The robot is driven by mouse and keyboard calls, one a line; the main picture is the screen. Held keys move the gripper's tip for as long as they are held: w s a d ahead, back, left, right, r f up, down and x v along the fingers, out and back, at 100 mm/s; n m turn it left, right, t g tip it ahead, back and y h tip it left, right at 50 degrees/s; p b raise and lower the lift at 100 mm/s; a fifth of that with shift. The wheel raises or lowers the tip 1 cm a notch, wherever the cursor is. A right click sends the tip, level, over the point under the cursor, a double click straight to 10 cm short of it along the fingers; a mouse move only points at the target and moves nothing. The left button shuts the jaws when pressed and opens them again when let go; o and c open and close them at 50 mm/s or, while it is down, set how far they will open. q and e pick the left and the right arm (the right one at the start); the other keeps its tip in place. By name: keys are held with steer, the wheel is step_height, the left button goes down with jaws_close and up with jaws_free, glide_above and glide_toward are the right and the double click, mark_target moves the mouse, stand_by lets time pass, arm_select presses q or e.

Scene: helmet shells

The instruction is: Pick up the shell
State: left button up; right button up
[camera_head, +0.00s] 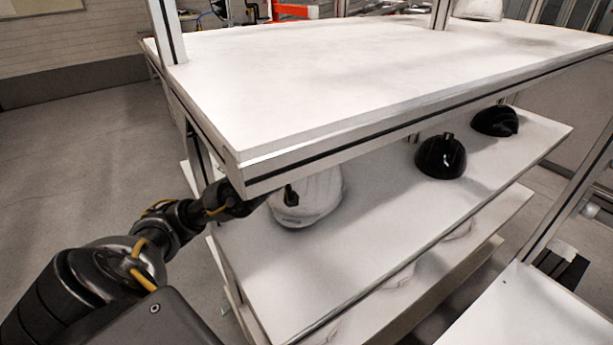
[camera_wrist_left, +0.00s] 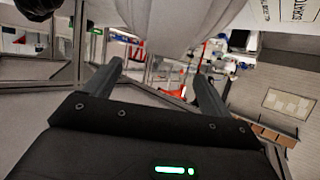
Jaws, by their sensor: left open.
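A white helmet shell (camera_head: 318,196) sits near the left end of the middle shelf (camera_head: 400,235), under the top board. My left arm comes in from the left. Its wrist passes by the top board's near corner, and the gripper (camera_head: 290,195) shows as a small dark part in front of the shell. In the left wrist view the two fingers of this gripper (camera_wrist_left: 158,70) are apart with nothing between them. The shell's pale surface (camera_wrist_left: 175,20) fills the top of that view, close beyond the fingertips. I cannot tell whether they touch it. My right gripper is not visible.
Two black shells, one nearer (camera_head: 440,160) and one farther (camera_head: 495,121), stand farther right on the same shelf. The wide white top board (camera_head: 370,75) overhangs the shelf and hides part of my wrist. A white surface (camera_head: 530,310) lies at lower right.

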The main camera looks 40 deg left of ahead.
arm_select(q)
steer(key=shift+a+p+x, duration=0.2)
steer(key=shift+p+x, duration=0.1)
steer(key=shift+x, duration=0.7)
steer(key=shift+w, duration=0.15)
steer(key=p+x, duration=0.2)
steer(key=x, duration=0.2)
steer(key=shift+w+a+f+p, duration=0.1)
steer(key=shift+w+f+p, duration=0.05)
steer(key=shift+p, duration=0.25)
steer(key=shift+w+a+f, duration=0.1)
steer(key=shift+w+f, duration=0.05)
steer(key=shift+f, duration=0.05)
jaws_close()
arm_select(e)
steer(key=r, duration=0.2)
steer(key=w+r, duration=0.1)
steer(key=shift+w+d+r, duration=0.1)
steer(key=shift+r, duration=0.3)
arm_select(q)
steer(key=shift+f, duration=0.1)
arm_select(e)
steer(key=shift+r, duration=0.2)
